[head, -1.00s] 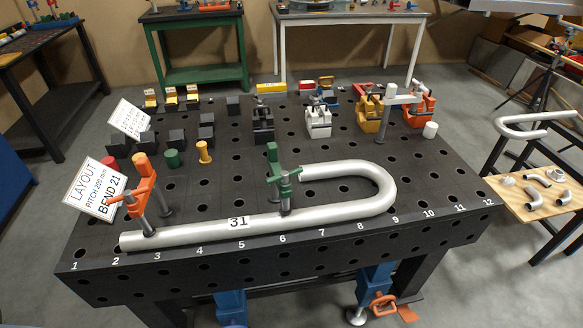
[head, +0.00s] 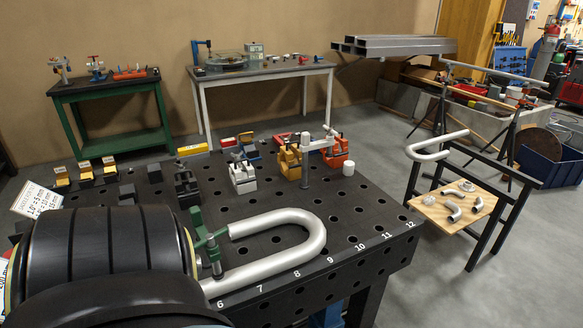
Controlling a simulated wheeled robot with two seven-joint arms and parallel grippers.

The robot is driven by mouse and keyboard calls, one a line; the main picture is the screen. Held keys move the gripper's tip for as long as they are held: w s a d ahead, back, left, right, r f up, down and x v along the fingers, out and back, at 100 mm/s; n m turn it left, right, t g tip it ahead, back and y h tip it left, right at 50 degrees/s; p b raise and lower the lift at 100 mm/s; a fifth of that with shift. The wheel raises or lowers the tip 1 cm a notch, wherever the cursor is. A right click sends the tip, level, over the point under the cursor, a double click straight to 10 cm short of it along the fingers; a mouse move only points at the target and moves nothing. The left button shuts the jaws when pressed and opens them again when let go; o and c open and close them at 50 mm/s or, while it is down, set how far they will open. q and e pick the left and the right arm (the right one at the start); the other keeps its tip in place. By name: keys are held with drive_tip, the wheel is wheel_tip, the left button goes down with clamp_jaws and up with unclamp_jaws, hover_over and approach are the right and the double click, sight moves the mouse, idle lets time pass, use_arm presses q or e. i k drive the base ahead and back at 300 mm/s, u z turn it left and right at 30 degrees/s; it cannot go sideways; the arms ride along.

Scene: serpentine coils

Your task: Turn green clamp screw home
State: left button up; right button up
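The green clamp (head: 198,229) stands on the perforated welding table (head: 345,203), near its front edge. Its arm reaches over the straight leg of the bent steel pipe (head: 314,226), and its screw (head: 214,256) points down at that leg. Whether the screw presses on the pipe cannot be told. Neither gripper's fingers show.
White, orange and red clamping blocks (head: 242,176) stand along the back of the table. A side stand with a plywood shelf (head: 445,212) holds pipe pieces at right. The table's right part is mostly clear.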

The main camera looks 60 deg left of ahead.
sight(209, 239)
drive_tip(key=z, duration=0.7)
drive_tip(key=k, duration=0.85)
drive_tip(key=u, duration=0.95)
